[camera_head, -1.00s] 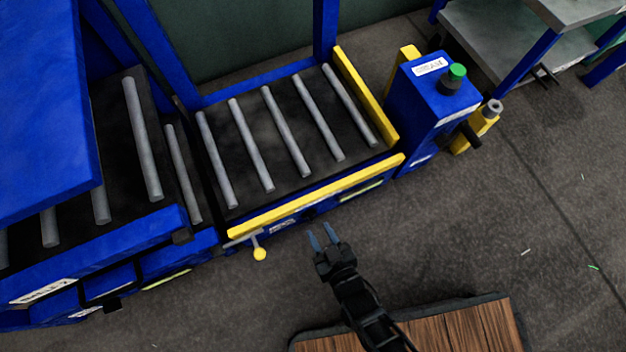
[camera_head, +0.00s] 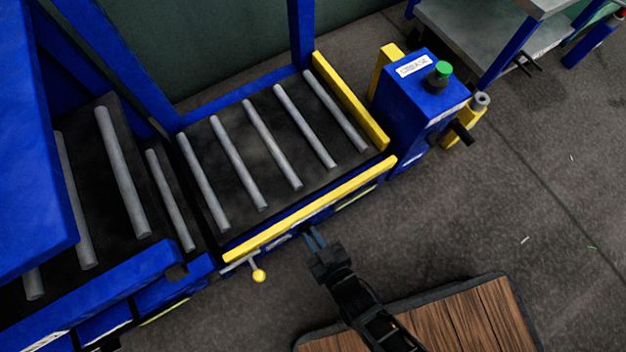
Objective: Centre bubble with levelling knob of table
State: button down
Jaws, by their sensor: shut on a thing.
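The roller table (camera_head: 230,165) has a black top with grey rollers, a blue frame and a yellow front rail (camera_head: 310,210).
A yellow ball-ended lever (camera_head: 259,275) sticks out left of my gripper. A blue control box (camera_head: 420,98) with a green button (camera_head: 441,70) stands right.

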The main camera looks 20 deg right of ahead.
jog(key=shift+w+y, duration=0.1)
jog(key=shift+y, duration=0.2)
jog(key=shift+d+m+y, duration=0.1)
jog(key=shift+m+y, duration=0.2)
jog(key=shift+m, duration=0.4)
jog(key=m+y, duration=0.1)
jog(key=m, duration=0.1)
jog(key=d+m+y, duration=0.1)
jog(key=m+y, duration=0.1)
jog(key=m, duration=0.1)
jog(key=f+m+y, duration=0.1)
jog(key=m+y, duration=0.1)
jog(key=m, duration=0.1)
jog(key=shift+w+d, duration=0.15)
jog(key=shift+w, duration=0.2)
jog(key=shift+m, duration=0.3)
jog(key=c, duration=1.2)
grip_release()
jog(key=shift+o, duration=0.2)
jog(key=shift+f, duration=0.1)
jog(key=shift+s, duration=0.1)
